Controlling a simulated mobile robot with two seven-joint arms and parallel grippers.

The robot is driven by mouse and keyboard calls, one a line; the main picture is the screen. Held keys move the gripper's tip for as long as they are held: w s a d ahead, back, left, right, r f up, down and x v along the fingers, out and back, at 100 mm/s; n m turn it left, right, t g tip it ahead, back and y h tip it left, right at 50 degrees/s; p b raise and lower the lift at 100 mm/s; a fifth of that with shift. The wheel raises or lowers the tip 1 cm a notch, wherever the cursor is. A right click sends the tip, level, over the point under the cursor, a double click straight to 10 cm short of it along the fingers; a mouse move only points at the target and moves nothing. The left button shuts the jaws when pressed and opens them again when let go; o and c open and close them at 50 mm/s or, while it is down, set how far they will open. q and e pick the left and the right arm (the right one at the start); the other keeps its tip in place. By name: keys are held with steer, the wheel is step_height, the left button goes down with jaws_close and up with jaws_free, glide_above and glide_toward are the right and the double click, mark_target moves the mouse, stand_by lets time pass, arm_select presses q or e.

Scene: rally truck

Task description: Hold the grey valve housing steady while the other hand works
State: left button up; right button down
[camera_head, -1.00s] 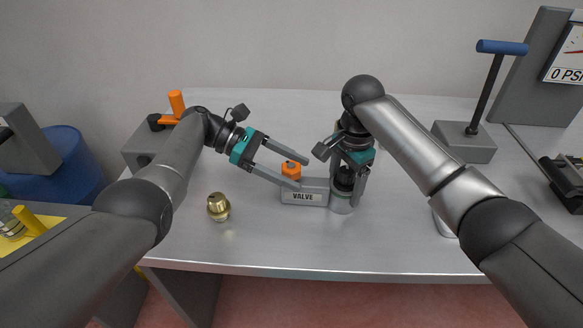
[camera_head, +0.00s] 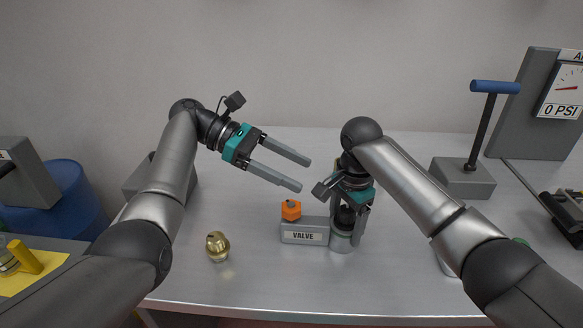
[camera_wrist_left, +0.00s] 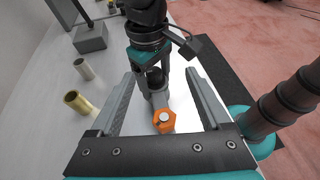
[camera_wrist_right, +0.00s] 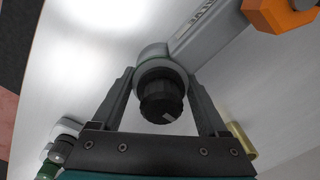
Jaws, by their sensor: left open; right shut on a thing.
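The grey valve housing (camera_head: 303,237) stands on the bench, with a VALVE label on its front. An orange hex piece (camera_head: 291,210) sits on its left end, and a black knob (camera_wrist_right: 161,97) on its round right end. My right gripper (camera_wrist_right: 160,78) is shut on that round end, one finger on each side. In the head view my right gripper (camera_head: 347,228) partly hides the knob. My left gripper (camera_head: 303,175) is open and empty, above and apart from the orange piece. In the left wrist view the orange piece (camera_wrist_left: 164,121) shows between the open fingers (camera_wrist_left: 160,76).
A brass fitting (camera_head: 217,246) stands on the bench left of the housing. A grey pump with a blue-handled lever (camera_head: 465,176) and a gauge panel reading 0 PSI (camera_head: 560,92) stand at the right. A blue drum (camera_head: 70,205) is at the far left.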

stand_by(0.3)
arm_select(q)
steer(key=w+a+f+m+t+y, duration=0.1)
steer(key=w+a+f+t+y, duration=0.1)
steer(key=a+f+t+y, duration=0.35)
steer(key=m+t+y, duration=0.5)
steer(key=m+t, duration=0.5)
steer(key=m, duration=0.7)
glide_toward(289, 212)
steer(key=shift+t, duration=0.25)
steer(key=shift+x, duration=5.95)
steer(key=shift+f, duration=0.2)
steer(key=shift+c, duration=0.2)
jaws_close()
